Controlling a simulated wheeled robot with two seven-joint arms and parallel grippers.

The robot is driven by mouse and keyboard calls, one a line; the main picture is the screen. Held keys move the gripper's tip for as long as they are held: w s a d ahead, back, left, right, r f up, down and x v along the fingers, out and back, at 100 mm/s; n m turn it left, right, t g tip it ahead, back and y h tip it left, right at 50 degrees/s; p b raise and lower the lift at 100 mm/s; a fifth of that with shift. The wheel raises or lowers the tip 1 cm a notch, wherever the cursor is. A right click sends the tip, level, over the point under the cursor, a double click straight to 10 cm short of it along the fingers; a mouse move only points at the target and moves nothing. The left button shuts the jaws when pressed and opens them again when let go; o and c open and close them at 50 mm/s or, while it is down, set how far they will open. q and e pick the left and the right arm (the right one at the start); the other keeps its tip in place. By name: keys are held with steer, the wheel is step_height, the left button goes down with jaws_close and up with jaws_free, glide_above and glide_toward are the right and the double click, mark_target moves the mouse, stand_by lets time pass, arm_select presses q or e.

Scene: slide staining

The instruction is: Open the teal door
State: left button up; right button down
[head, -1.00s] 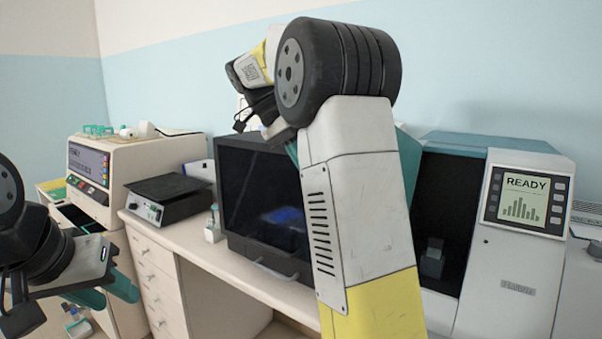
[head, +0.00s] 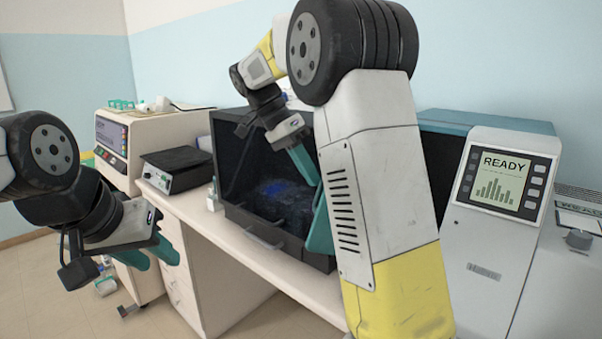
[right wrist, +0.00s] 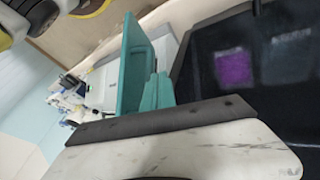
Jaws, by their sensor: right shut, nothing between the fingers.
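The teal door (head: 320,228) shows as a narrow panel left of my right arm, swung out from the white instrument with the READY screen (head: 485,195). My arm hides part of it and its hinge side. The door also shows in the right wrist view as a tall teal panel (right wrist: 132,65). My right gripper (head: 313,176) is shut and empty, its teal fingers (right wrist: 157,92) beside the door's face. Whether they touch it I cannot tell. My left gripper (head: 160,262) hangs open and empty at the left, in front of the bench.
A dark glass-fronted cabinet (head: 245,190) stands on the bench behind my right gripper. A black-topped scale (head: 178,165) and a beige machine (head: 120,135) stand further left. My right arm crosses the middle of the head view.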

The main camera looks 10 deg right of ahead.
steer(key=shift+s+d+r+n+t+y, duration=0.2)
steer(key=shift+s+n+t, duration=0.25)
steer(key=shift+s, duration=0.35)
steer(key=shift+s+a+r+n+t+y, duration=0.1)
steer(key=shift+s+r+n+t, duration=0.3)
steer(key=shift+s, duration=0.4)
steer(key=shift+f, duration=0.1)
